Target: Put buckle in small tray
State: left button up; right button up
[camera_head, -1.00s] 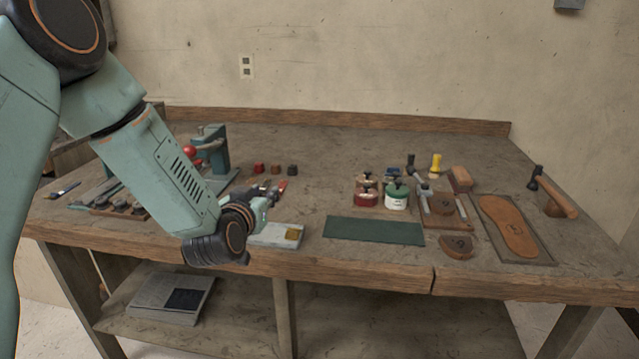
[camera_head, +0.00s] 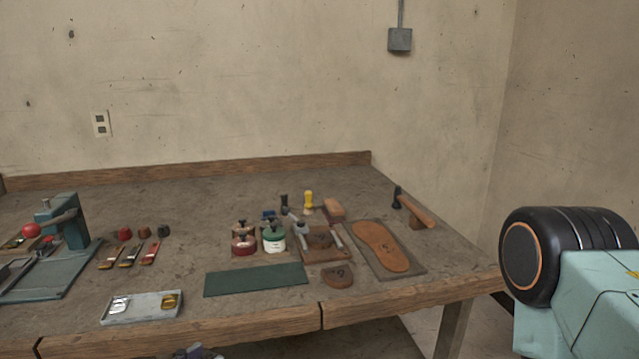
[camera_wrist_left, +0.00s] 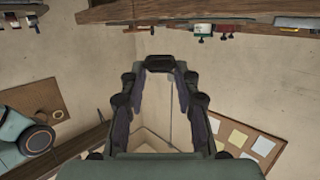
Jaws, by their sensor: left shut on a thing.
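The small grey-white tray (camera_head: 146,319) lies near the table's front left edge. A silver buckle (camera_head: 120,304) sits in its left part and a gold buckle (camera_head: 169,300) in its right part. In the left wrist view my left gripper (camera_wrist_left: 160,66) is shut on a small dark thing (camera_wrist_left: 160,61) held between its fingertips. It is too dark to tell whether this is a buckle. In the head view only a grey tip shows below the table edge. My right gripper is not in view.
A green mat (camera_head: 256,280) lies right of the tray. Small strap pieces (camera_head: 130,256) and a teal press (camera_head: 66,225) are behind and left. One of my arms fills the right edge.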

pick_arm(q)
jog(key=shift+s+a+f, duration=0.1)
jog(key=shift+s+f, duration=0.4)
jog(key=shift+f, duration=0.35)
jog(key=shift+s, duration=0.1)
jog(key=shift+r, duration=0.1)
